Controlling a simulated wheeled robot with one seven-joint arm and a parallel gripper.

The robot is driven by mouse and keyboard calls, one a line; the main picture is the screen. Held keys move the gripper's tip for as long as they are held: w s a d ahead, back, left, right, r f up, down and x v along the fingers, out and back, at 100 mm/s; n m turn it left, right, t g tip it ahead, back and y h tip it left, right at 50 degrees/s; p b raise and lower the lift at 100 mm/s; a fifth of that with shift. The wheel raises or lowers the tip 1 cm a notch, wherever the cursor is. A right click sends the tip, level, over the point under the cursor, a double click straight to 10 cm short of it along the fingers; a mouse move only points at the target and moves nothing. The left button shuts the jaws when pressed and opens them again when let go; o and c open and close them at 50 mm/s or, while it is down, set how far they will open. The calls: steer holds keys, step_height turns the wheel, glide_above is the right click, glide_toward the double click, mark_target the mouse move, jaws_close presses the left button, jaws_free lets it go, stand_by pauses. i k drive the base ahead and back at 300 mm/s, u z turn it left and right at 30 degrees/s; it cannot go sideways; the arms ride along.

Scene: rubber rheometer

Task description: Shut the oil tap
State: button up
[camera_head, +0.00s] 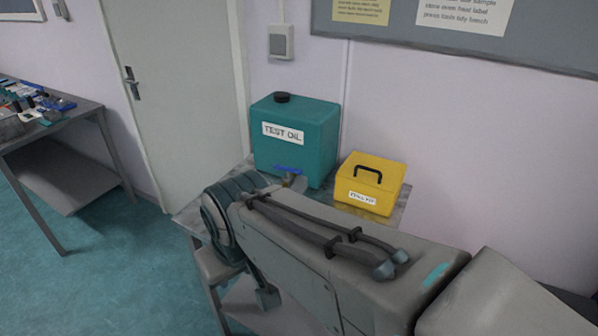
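A teal tank (296,140) labelled TEST OIL, with a black cap on top, stands on a small table against the wall. Low on its front is the oil tap, with a blue lever (288,169) that looks roughly level, running sideways. A small brass-coloured tap body (290,181) shows below the lever. My arm reaches in from the lower right and covers the front of the table just below the tap. My gripper cannot be made out; its fingers are hidden behind my arm. I cannot tell whether it touches the lever.
A yellow box (389,179) with a black handle stands right of the tank on the same small table (400,212). A grey door (178,100) is behind at left. A cluttered workbench (78,113) stands at far left. The teal floor (120,270) between is clear.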

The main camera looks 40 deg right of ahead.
mark_target(299, 171)
steer(key=z, duration=0.5)
steer(key=k, duration=1.15)
steer(key=u, duration=0.2)
steer(key=i, duration=0.65)
steer(key=u, duration=0.7)
steer(key=i, duration=0.7)
steer(key=z, duration=0.75)
steer(key=i, duration=0.7)
steer(key=z, duration=0.7)
